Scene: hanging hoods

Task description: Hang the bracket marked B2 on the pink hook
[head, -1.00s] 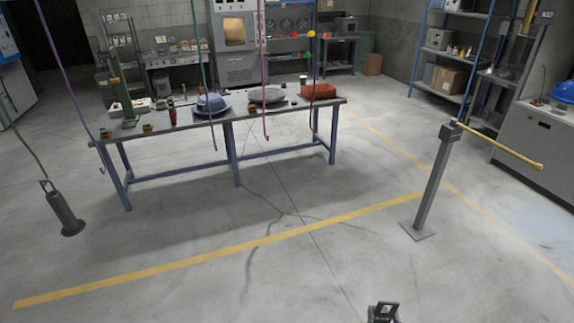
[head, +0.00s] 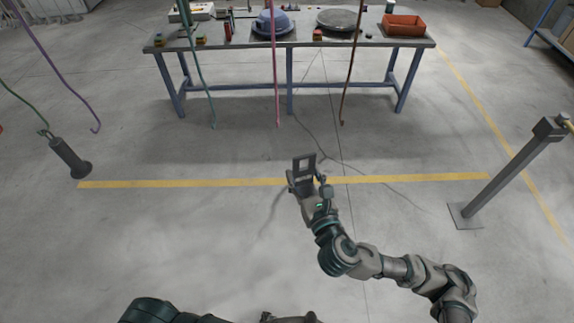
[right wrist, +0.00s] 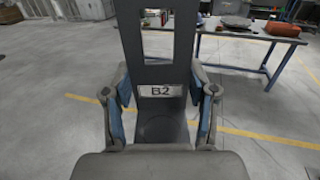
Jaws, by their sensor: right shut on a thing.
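The bracket marked B2 (head: 304,160) is a dark grey plate with a rectangular window. In the right wrist view its B2 label (right wrist: 160,91) faces the camera. My right gripper (head: 304,187) is shut on its lower part and holds it upright above the floor, window end up. The pink hook (head: 276,90) hangs on a long pink line in front of the table. Its lower end shows a little above and left of the bracket in the head view, apart from it. My left gripper (head: 290,318) is only partly in view at the bottom edge.
A brown hook (head: 345,95) hangs right of the pink one, a teal hook (head: 205,85) and a purple hook (head: 70,85) left. A green line holds a dark cylinder (head: 70,158). The table (head: 370,41) stands behind; a post (head: 510,175) stands right.

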